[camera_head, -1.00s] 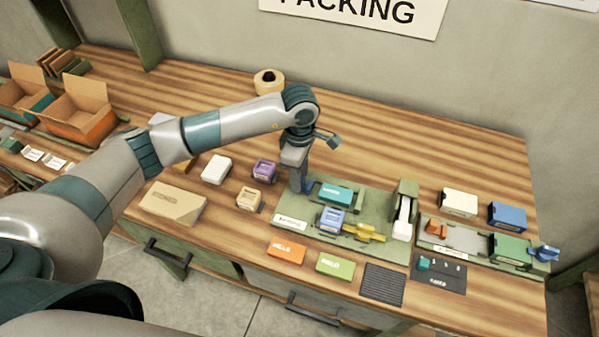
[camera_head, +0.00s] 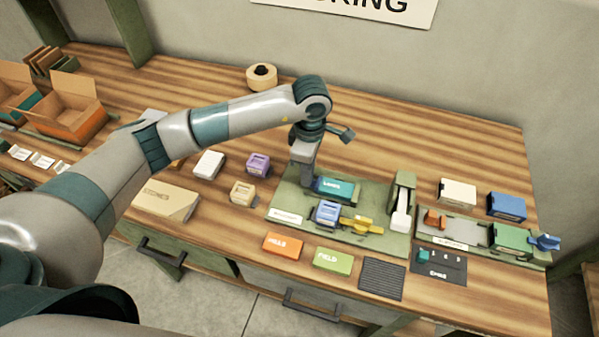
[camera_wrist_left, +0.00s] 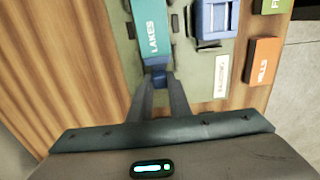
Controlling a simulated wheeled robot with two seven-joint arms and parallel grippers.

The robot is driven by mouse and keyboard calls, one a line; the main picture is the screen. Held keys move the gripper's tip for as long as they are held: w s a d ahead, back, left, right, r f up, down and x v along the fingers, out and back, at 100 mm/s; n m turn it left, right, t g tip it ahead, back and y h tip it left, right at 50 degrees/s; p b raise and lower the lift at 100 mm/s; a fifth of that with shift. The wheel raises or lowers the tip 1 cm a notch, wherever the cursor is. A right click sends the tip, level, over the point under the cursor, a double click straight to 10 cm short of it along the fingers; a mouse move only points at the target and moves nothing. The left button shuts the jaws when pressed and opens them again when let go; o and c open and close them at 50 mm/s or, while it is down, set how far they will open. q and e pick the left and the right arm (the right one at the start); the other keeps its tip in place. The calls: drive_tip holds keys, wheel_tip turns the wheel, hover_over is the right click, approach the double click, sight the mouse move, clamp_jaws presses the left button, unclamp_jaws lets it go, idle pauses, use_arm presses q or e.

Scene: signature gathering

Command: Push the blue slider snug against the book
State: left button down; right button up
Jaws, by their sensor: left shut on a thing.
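The teal book marked LAKES (camera_head: 338,187) lies flat on the green jig board (camera_head: 287,205); it also shows in the left wrist view (camera_wrist_left: 152,30). The blue slider (camera_wrist_left: 157,74) is at the book's near end in the wrist view, between my left fingers. It looks right against the book's end, but I cannot tell whether a thin gap is left. My left gripper (camera_head: 307,184) points down at the book's left end and is shut on the slider; its fingers (camera_wrist_left: 158,98) show in the wrist view. The slider is mostly hidden in the head view. My right gripper is out of view.
A blue stamp block (camera_head: 327,212) and yellow clamp (camera_head: 362,224) sit in front of the book. A green press with a white lever (camera_head: 402,207) stands right. Orange HILLS (camera_head: 282,244) and green FIELD (camera_head: 333,261) books lie at the front. Bare table lies behind.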

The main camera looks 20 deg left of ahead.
use_arm(q)
drive_tip(key=shift+d, duration=0.2)
drive_tip(key=c, duration=1.6)
unclamp_jaws()
drive_tip(key=shift+c, duration=0.2)
drive_tip(key=shift+d, duration=0.15)
drive_tip(key=shift+r+b, duration=0.35)
drive_tip(key=shift+r, duration=0.4)
wheel_tip(320, 180, up, 16)
drive_tip(key=b, duration=0.5)
